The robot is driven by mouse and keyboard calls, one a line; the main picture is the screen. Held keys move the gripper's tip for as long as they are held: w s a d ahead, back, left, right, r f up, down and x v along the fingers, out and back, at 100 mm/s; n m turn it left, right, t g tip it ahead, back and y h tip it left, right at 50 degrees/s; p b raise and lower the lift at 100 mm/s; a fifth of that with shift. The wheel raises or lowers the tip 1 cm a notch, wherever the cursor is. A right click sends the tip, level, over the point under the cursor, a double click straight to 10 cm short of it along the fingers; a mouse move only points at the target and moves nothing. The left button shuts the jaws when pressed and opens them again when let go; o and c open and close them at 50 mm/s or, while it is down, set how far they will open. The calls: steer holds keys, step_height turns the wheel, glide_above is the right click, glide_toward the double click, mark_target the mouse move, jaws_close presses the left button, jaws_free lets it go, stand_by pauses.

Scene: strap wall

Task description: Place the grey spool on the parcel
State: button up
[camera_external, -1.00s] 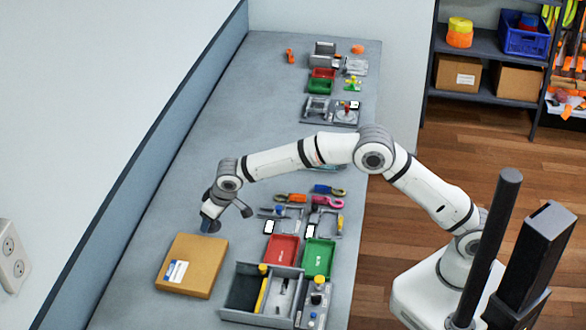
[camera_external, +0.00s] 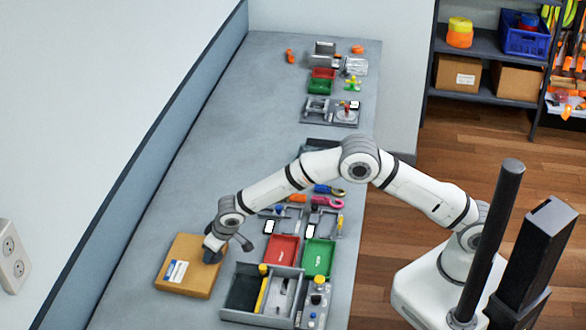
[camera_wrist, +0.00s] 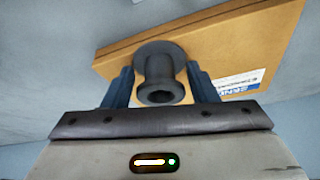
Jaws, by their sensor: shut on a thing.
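The parcel (camera_external: 186,280) is a flat brown box with a white and blue label, lying on the grey bench at the lower left. It fills much of the upper wrist view (camera_wrist: 250,38). My gripper (camera_external: 210,257) is over the parcel's upper right part. In the wrist view its blue fingers (camera_wrist: 160,88) are shut on the grey spool (camera_wrist: 158,66), one at each side. The spool's open hole faces the camera. The spool appears in front of the parcel; I cannot tell whether it touches it. In the external view my gripper hides the spool.
A grey divided tray (camera_external: 243,290) stands right of the parcel, with a red tray (camera_external: 281,249) and a green tray (camera_external: 318,257) behind it. Several tools lie farther back. The bench left of the parcel is clear, up to the wall.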

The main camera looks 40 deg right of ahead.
steer(key=shift+f, duration=0.15)
steer(key=o, duration=1)
steer(key=shift+c, duration=0.2)
steer(key=shift+r, duration=0.2)
